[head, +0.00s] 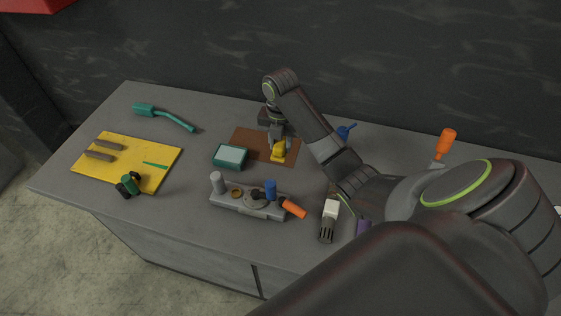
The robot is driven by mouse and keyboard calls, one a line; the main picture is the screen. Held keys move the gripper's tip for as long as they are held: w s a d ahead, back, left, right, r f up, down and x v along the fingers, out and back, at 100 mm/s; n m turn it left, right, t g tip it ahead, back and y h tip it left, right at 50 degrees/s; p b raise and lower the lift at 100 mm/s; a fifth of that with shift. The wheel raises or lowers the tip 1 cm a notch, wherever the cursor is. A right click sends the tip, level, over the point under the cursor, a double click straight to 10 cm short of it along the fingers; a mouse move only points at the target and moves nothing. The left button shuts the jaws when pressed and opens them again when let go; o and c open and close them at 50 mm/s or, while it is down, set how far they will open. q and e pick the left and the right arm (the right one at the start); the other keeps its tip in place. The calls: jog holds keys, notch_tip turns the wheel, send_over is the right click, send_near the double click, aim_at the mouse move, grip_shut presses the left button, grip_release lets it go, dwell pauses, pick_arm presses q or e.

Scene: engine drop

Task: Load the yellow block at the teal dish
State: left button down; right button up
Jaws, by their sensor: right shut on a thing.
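The yellow block (278,153) is at the right part of the brown mat, under my right gripper (277,143). My right gripper points down and is shut on the yellow block. I cannot tell whether the block touches the mat or is slightly above it. The teal dish (231,156), a square tray with a pale inside, sits just left of the block at the mat's front left corner. It looks empty. My left gripper is not in view.
A grey fixture (248,205) with several pegs stands in front of the dish. A yellow board (127,162) lies at left, with a green-and-black part (129,185) on its edge. A teal tool (165,116) lies behind. An orange-handled tool (445,143) is at right.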

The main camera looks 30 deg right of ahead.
aim_at(280, 155)
notch_tip(280, 155, down, 5)
jog(key=b, duration=0.5)
jog(key=shift+f, duration=0.3)
notch_tip(280, 155, down, 3)
jog(key=shift+f+p, duration=0.2)
jog(key=shift+p, duration=0.45)
jog(key=shift+f, duration=0.25)
jog(key=shift+f, duration=0.2)
jog(key=o, duration=0.9)
